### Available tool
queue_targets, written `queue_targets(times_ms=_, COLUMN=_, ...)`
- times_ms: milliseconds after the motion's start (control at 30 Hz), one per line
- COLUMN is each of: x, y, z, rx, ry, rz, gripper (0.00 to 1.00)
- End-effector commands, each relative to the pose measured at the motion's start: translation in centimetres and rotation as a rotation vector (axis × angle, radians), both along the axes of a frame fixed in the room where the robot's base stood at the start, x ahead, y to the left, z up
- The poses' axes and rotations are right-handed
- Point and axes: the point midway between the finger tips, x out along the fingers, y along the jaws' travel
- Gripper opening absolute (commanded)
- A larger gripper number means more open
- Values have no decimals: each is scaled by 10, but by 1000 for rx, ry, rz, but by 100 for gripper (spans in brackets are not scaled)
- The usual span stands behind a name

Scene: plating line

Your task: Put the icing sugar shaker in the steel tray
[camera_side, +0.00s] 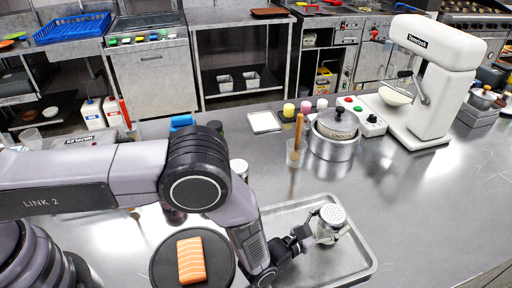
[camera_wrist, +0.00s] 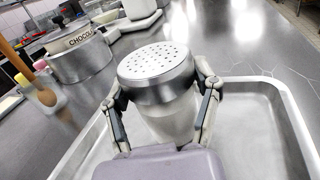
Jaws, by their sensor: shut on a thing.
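The icing sugar shaker (camera_wrist: 160,77) has a perforated metal lid and a pale, translucent body. My gripper (camera_wrist: 163,103) is shut around its body, one finger on each side. In the side view the shaker (camera_side: 332,216) is at the end of my gripper (camera_side: 318,236), over the right part of the steel tray (camera_side: 362,262). It looks close to upright. The tray's rim (camera_wrist: 283,97) runs around behind and to the right of the shaker in the wrist view. The shaker's base is hidden, so I cannot tell whether it touches the tray floor.
A black round plate with a salmon piece (camera_side: 191,260) lies left of the tray. Behind the tray stand a metal pot labelled CHOCO (camera_side: 334,145) and a clear cup with a wooden-handled tool (camera_side: 297,148). A white stand mixer (camera_side: 432,80) is at the back right. The counter right of the tray is clear.

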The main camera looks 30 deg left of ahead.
Motion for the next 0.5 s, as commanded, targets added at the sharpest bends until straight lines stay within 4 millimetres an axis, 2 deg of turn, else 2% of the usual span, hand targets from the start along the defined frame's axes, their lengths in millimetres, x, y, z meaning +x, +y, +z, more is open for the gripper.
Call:
queue_targets(times_ms=100, x=0, y=0, z=-7, rx=-2, ry=-2, rz=0, gripper=22)
queue_targets(times_ms=433, x=0, y=0, z=-9, rx=-3, ry=-2, rz=0, gripper=22)
queue_targets(times_ms=467, x=0, y=0, z=-10, rx=-2, ry=-1, rz=0, gripper=65)
queue_targets(times_ms=500, x=0, y=0, z=-9, rx=-2, ry=-1, rz=0, gripper=70)
